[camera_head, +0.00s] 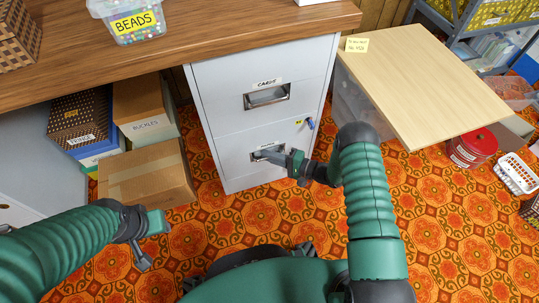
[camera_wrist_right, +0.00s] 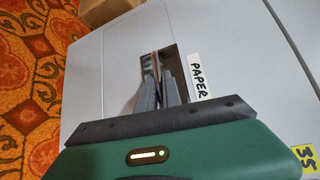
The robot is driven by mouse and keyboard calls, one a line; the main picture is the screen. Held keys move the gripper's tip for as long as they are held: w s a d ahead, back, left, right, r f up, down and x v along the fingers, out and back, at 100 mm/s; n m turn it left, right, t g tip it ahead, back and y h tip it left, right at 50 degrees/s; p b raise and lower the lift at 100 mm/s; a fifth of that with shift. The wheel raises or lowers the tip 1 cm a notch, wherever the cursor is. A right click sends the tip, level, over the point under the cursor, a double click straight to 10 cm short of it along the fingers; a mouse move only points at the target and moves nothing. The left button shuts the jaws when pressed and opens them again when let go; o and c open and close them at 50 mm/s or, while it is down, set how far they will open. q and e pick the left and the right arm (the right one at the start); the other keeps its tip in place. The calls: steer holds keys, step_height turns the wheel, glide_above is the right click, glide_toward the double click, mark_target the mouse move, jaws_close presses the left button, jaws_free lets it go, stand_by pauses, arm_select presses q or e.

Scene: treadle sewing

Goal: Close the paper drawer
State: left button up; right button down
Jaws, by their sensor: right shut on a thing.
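The grey metal cabinet (camera_head: 205,80) stands under the wooden counter, with an upper drawer (camera_head: 300,72) and a lower paper drawer (camera_head: 240,178). The lower drawer's PAPER label (camera_wrist_right: 198,76) shows in the right wrist view. The lower front looks about flush with the upper one; I see no clear gap. My right gripper (camera_head: 272,153) is shut on the paper drawer's recessed handle (camera_wrist_right: 145,50), its fingers (camera_wrist_right: 158,75) inside the recess. My left gripper (camera_head: 148,242) is open and empty above the floor at left, apart from the cabinet.
Boxes (camera_head: 150,175) stand left of the cabinet. A blue key (camera_head: 310,123) hangs at its right edge. The patterned floor before the cabinet is clear.

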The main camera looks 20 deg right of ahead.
steer(key=c, duration=1.8)
jaws_free()
steer(key=shift+w+f, duration=0.1)
steer(key=shift+f, duration=0.05)
steer(key=shift+d+r, duration=0.15)
steer(key=shift+r, duration=0.05)
steer(key=p+v, duration=0.7)
steer(key=v, duration=0.9)
steer(key=shift+s+d+f, duration=0.2)
steer(key=shift+s+f, duration=0.05)
steer(key=shift+s, duration=0.05)
